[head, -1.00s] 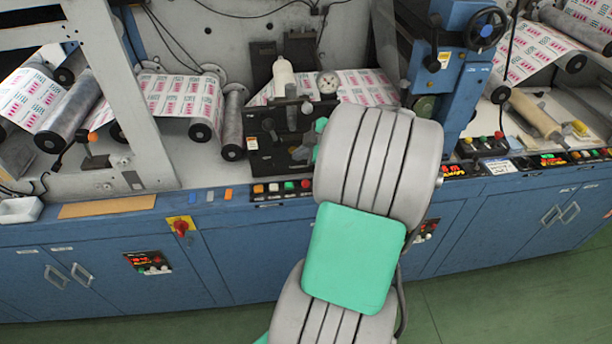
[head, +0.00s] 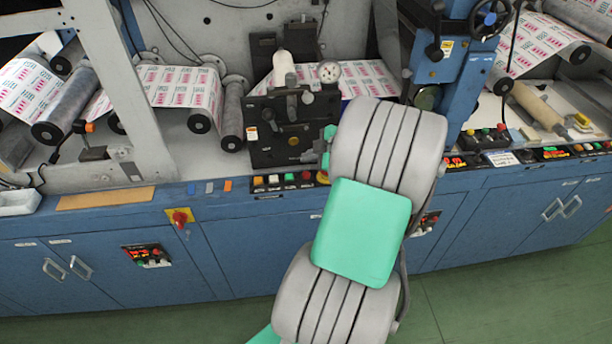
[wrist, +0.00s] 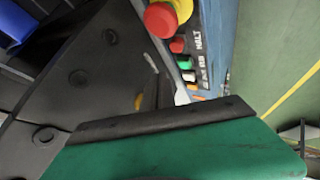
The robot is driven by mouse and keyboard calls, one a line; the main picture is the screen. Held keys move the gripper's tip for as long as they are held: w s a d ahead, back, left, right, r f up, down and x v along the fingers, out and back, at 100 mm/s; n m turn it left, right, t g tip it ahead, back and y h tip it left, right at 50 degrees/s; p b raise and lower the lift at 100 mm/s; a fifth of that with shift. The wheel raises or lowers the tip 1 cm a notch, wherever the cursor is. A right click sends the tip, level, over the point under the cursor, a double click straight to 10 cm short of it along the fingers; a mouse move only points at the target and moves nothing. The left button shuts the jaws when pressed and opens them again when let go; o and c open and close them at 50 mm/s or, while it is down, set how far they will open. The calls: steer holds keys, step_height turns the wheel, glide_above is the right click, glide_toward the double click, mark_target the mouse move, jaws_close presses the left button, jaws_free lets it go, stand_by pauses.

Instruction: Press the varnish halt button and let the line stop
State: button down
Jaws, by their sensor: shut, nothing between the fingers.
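A row of small buttons (head: 289,187) sits on the front ledge below the black unit. It runs orange, white, green, red, with a red-and-yellow mushroom button (head: 323,178) at its right end, partly by my arm. In the wrist view the mushroom button (wrist: 163,19) is at the top, with a red button (wrist: 177,46) and a green button (wrist: 183,63) below it. Sideways lettering beside them seems to read HALT. My gripper (wrist: 165,118) shows as a green part with a black edge, shut and empty, below the buttons. My arm mostly hides it in the head view.
A blue column (head: 445,70) rises to the right. Other button panels line the ledge, and a red-and-yellow switch (head: 180,217) is on the cabinet front. Green floor is clear in front.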

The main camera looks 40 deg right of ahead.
mark_target(309, 175)
steer(key=shift+f+b, duration=1.3)
steer(key=shift+f, duration=0.25)
stand_by(0.7)
steer(key=shift+f+b, duration=0.45)
steer(key=shift+b, duration=0.3)
steer(key=shift+f+b, duration=0.5)
steer(key=shift+b, duration=0.1)
stand_by(0.4)
stand_by(0.3)
steer(key=shift+r+p, duration=0.3)
steer(key=shift+r, duration=0.65)
steer(key=shift+r, duration=0.1)
steer(key=shift+r+p, duration=1.05)
steer(key=shift+r, duration=1.4)
